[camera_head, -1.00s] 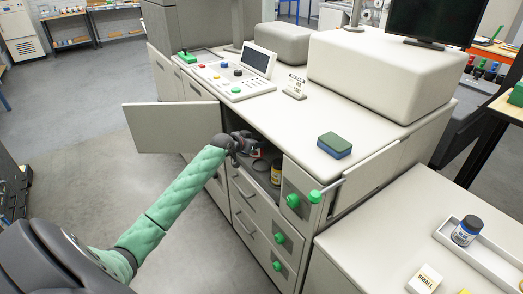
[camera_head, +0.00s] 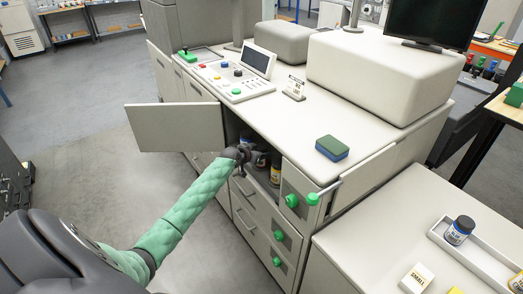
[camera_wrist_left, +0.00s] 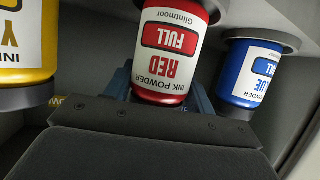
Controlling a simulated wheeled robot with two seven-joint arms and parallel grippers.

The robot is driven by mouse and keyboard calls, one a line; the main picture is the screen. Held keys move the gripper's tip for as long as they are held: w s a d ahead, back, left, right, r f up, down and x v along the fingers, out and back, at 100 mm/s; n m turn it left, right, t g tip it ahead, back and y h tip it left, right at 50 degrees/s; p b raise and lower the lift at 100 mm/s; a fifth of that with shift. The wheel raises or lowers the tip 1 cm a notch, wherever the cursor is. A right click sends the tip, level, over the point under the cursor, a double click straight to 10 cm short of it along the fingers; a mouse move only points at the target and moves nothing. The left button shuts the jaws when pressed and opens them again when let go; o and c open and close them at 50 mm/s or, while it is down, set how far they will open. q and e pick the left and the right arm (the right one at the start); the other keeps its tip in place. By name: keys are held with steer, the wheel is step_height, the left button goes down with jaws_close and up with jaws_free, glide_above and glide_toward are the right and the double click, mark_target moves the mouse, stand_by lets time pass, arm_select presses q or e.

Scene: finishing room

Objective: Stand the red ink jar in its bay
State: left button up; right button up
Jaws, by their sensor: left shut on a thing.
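The red ink jar (camera_wrist_left: 172,45) is between the fingers of my left gripper (camera_wrist_left: 158,98) in the left wrist view, its "FULL RED INK POWDER" label upside down there. My left gripper (camera_head: 246,163) is shut on it and reaches inside the open cupboard in the head view, where the wrist hides the red jar. A grey round holder (camera_wrist_left: 216,6) shows at the jar's base end; whether the jar sits fully in it I cannot tell. A yellow ink jar (camera_wrist_left: 25,40) and a blue ink jar (camera_wrist_left: 250,74) stand on either side. My right gripper is out of view.
The open cupboard door (camera_head: 172,130) stands left of my arm. The yellow jar (camera_head: 276,172) shows at the opening. Green knobs (camera_head: 291,201) stick out on the right. A sponge (camera_head: 332,148) lies on the top; another blue jar (camera_head: 460,230) stands in a tray.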

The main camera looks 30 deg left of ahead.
arm_select(q)
steer(key=shift+f, duration=0.1)
steer(key=o, duration=1.2)
steer(key=shift+s, duration=0.15)
